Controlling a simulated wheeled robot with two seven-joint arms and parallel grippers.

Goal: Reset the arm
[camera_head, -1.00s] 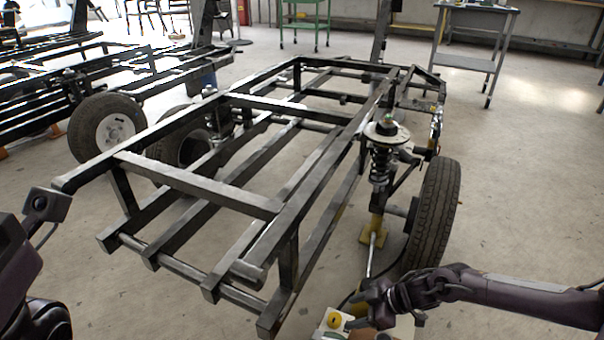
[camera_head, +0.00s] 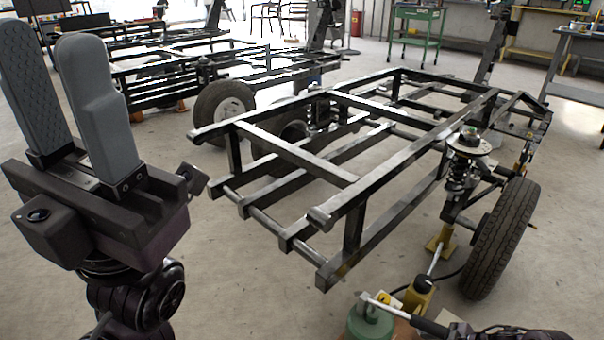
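My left gripper (camera_head: 50,70) stands upright at the left, close to the camera. Its two grey fingers show a gap between them and nothing in it. It is well clear of the vehicle frame. A dark part of my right arm (camera_head: 505,332) shows at the bottom edge on the right. The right gripper's fingers cannot be made out there. The black vehicle frame (camera_head: 300,150) stands in the middle, with a coil spring suspension (camera_head: 458,175) and a wheel (camera_head: 502,238) on its right side.
A green container (camera_head: 370,324) with a metal top and a black-handled rod stand at the bottom, with a yellow part beside them. A second frame with a wheel (camera_head: 222,113) stands behind left. A green cart (camera_head: 417,35) and benches are at the back.

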